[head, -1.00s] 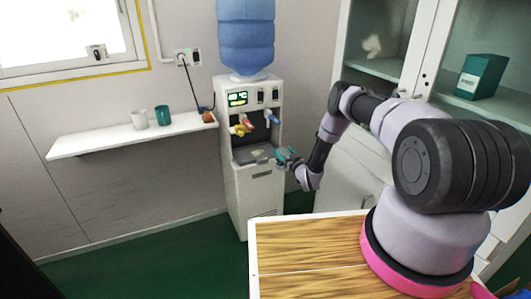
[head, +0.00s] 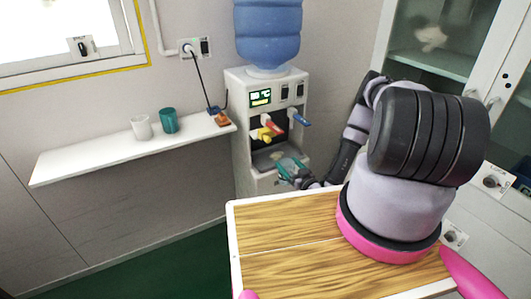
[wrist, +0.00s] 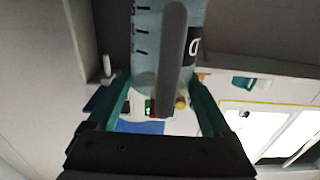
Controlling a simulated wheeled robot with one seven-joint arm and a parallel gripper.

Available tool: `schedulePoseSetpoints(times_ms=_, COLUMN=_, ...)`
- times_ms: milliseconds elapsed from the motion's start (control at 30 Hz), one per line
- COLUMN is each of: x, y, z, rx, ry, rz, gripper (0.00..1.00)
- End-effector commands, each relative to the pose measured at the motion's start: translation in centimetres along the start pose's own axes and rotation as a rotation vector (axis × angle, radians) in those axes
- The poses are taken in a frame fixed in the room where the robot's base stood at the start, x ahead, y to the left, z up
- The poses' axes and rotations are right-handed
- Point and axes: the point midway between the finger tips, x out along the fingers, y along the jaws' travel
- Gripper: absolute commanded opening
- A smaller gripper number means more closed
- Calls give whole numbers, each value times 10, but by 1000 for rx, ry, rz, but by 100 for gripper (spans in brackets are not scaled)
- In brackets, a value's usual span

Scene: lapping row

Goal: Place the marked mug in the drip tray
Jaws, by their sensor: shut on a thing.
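In the head view my gripper (head: 288,170) is at the front right of the drip tray (head: 262,160), below the taps of the water dispenser. The mug cannot be made out clearly there. I cannot tell whether it touches the tray.
The dispenser (head: 238,110) has yellow (head: 264,135), red (head: 272,126) and blue (head: 299,118) taps above the tray. A wall shelf (head: 90,160) at left holds a white mug (head: 142,127), a teal mug (head: 168,121) and an orange-brown item (head: 222,120). A glass-doored cabinet (head: 430,65) stands at right.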

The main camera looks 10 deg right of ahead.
Motion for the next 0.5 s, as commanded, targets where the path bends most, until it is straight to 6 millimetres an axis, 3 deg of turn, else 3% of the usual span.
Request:
schedulePoseSetpoints(times_ms=167, x=34, y=-2, z=-2, rx=-4, ry=5, rz=-5, gripper=0)
schedulePoseSetpoints(times_ms=500, x=121, y=-3, z=-2, rx=-4, ry=7, rz=-5, gripper=0)
